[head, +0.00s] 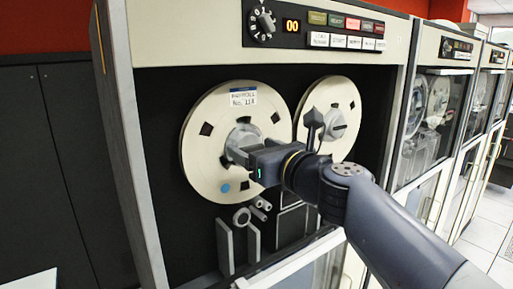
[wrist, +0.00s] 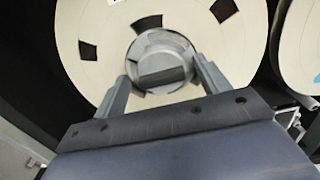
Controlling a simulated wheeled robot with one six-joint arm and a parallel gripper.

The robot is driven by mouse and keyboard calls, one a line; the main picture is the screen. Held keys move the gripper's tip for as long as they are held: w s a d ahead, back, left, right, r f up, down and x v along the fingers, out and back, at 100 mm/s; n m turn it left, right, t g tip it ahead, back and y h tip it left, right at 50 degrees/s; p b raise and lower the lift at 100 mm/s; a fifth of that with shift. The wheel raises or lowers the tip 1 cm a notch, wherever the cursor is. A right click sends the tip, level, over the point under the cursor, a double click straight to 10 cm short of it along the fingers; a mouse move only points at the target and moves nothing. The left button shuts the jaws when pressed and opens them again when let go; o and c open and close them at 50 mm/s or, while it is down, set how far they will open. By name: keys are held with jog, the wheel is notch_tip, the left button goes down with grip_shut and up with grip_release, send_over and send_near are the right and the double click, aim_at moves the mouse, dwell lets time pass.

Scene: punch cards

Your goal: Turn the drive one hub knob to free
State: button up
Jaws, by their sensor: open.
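The left reel (head: 210,165) is a cream disc with dark cut-outs, a blue dot and a label reading "PAYROLL No. 118". Its grey hub knob (wrist: 163,62) has a raised bar across it that looks nearly level in the wrist view. My gripper (wrist: 160,75) is open, with one finger on each side of the hub knob. I cannot tell whether the fingers touch it. In the head view my gripper (head: 236,152) covers much of the hub. No marking for free is readable on the hub.
A second reel (head: 345,108) with its own hub is close on the right, partly behind my wrist. Above are a dial (head: 262,22), a display reading "00" (head: 291,26) and coloured buttons (head: 345,22). Tape guides (head: 240,235) sit below. More drive cabinets (head: 440,100) stand to the right.

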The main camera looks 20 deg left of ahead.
jog(key=shift+c, duration=0.5)
jog(key=c, duration=0.8)
jog(key=shift+s+a+f+n+b, duration=0.1)
jog(key=shift+n+b, duration=1.8)
jog(key=shift+n, duration=1.05)
jog(key=shift+w+a+f+n+b, duration=0.1)
jog(key=shift+f+n+b, duration=0.05)
jog(key=shift+n+b, duration=2.3)
jog(key=shift+s+f+n+b, duration=0.1)
jog(key=shift+n+b, duration=1.3)
jog(key=shift+n, duration=2.3)
